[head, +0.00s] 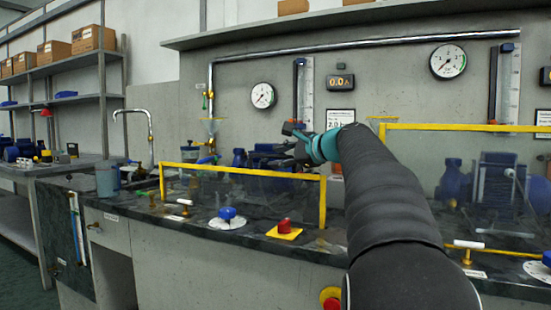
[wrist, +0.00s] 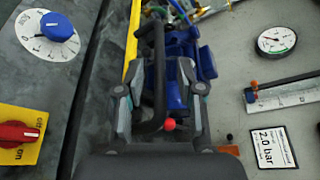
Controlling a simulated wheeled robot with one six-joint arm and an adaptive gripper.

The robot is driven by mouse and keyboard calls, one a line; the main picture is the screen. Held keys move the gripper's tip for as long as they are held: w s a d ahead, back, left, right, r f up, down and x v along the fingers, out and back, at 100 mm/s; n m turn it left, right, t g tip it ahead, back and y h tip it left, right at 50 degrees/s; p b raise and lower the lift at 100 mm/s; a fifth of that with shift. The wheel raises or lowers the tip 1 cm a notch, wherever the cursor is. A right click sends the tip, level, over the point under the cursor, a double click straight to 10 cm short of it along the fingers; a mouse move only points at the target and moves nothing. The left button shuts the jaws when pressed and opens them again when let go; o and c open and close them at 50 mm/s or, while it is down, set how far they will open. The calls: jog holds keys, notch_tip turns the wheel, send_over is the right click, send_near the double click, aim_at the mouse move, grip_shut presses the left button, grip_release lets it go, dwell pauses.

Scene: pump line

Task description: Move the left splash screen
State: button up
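The left splash screen is a clear panel in a yellow frame (head: 245,172), standing along the front of the left bench section. Its yellow rail (wrist: 132,40) also shows at the upper left in the wrist view. My gripper (head: 298,132) is above and behind the screen's right part in the head view. In the wrist view my gripper (wrist: 164,78) has its fingers apart. A dark curved bar and blue pump parts (wrist: 178,45) show between and beyond the fingers. I cannot tell whether the fingers touch anything there. The rail lies to the left of the fingers.
A second yellow-framed screen (head: 460,128) stands on the right. A blue dial (head: 228,214) and red switch (head: 284,227) are on the counter in front. Gauges (head: 263,96) and a 2.0 bar sign (wrist: 274,147) are on the wall. A grey cup (head: 107,179) stands at left.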

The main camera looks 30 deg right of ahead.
jog(key=shift+w+a+f, duration=0.15)
jog(key=shift+w+a, duration=0.1)
jog(key=shift+w, duration=0.35)
grip_shut()
